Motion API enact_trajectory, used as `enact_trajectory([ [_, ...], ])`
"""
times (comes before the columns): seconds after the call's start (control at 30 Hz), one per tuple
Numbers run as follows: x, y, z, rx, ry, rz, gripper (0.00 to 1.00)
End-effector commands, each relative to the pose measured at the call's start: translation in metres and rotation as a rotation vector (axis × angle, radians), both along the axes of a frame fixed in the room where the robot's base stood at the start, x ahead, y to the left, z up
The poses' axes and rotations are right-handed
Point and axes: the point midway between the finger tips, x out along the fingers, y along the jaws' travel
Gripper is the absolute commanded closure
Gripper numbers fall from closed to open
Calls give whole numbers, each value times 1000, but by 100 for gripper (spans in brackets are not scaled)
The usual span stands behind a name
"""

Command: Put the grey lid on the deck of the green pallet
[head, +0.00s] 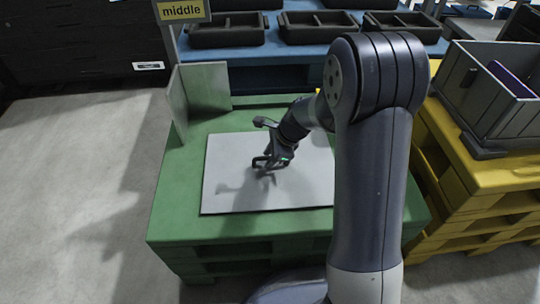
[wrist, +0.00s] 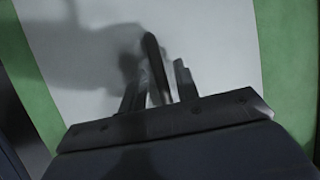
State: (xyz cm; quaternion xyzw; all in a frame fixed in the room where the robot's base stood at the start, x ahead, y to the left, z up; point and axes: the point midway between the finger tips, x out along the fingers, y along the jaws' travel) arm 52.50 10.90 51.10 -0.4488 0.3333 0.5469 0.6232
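The grey lid (head: 230,191) is a flat, light grey square panel. It lies flat on the deck of the green pallet (head: 180,200), with green deck showing around it. My gripper (head: 268,163) is low over the middle of the lid, pointing down. In the wrist view my gripper (wrist: 158,85) has its two fingers apart, with a dark bar (wrist: 154,62), seemingly the lid's handle, between them. Narrow gaps show beside the bar, so the fingers do not look closed on it. My arm hides the lid's right edge.
Two grey upright panels (head: 205,86) stand at the pallet's back left, near a "middle" sign (head: 182,10). A blue pallet with black trays (head: 228,32) is behind. A yellow pallet (head: 455,165) with a grey crate (head: 480,85) stands at right. The floor at left is clear.

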Motion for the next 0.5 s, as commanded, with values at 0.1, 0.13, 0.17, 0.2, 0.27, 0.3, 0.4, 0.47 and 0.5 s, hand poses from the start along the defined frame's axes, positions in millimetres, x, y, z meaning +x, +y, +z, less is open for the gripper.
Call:
enact_trajectory([
  [0.1,0,0,0,0,0,0,66],
  [0.13,0,0,0,0,0,0,66],
  [0.17,0,0,0,0,0,0,66],
  [0.2,0,0,0,0,0,0,66],
  [0.27,0,0,1,0,0,0,66],
  [0.3,0,0,3,0,-1,0,66],
  [0.4,-1,-3,12,-1,-2,-1,66],
  [0.47,-2,-7,22,0,-3,-3,66],
  [0.5,-4,-10,30,-1,-2,-2,66],
])
